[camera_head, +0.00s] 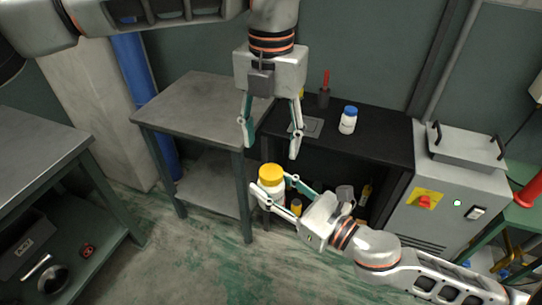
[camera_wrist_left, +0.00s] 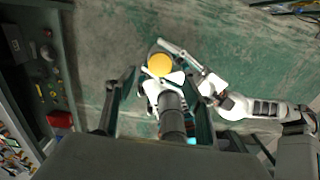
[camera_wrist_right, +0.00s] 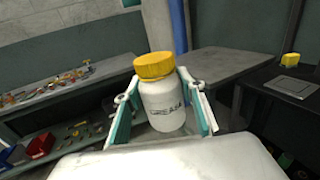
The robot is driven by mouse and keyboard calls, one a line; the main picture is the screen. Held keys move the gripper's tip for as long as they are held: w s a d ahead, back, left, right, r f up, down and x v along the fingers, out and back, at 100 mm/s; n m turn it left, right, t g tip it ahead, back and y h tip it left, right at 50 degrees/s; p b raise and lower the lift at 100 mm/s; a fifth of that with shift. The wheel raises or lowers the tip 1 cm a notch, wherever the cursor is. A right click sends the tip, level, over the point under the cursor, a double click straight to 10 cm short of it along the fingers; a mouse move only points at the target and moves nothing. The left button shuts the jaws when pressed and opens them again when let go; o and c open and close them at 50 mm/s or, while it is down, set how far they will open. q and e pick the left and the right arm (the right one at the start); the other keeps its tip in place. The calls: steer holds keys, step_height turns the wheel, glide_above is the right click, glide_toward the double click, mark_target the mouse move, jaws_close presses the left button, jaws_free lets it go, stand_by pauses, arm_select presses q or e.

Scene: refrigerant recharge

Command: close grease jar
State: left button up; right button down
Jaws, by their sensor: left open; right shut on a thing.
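The grease jar is a white jar (camera_wrist_right: 163,103) with a yellow lid (camera_wrist_right: 154,65) sitting on its top. My right gripper (camera_head: 272,193) is shut on the white body and holds the jar upright in the air, in front of the grey table. The lid is above the fingers. In the head view the yellow lid (camera_head: 271,173) shows with a little white body below it. My left gripper (camera_head: 269,140) is open and empty, pointing down above the jar, apart from it. In the left wrist view the lid (camera_wrist_left: 160,65) is seen from above. I cannot tell how tight the lid is.
A grey table (camera_head: 200,100) stands behind on the left. A black bench (camera_head: 385,140) behind carries a white bottle with a blue cap (camera_head: 348,119) and a red-handled tool (camera_head: 325,88). A grey cabinet (camera_head: 450,195) stands at right. The floor at front is clear.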

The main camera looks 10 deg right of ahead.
arm_select(q)
steer(key=shift+r, duration=2.3)
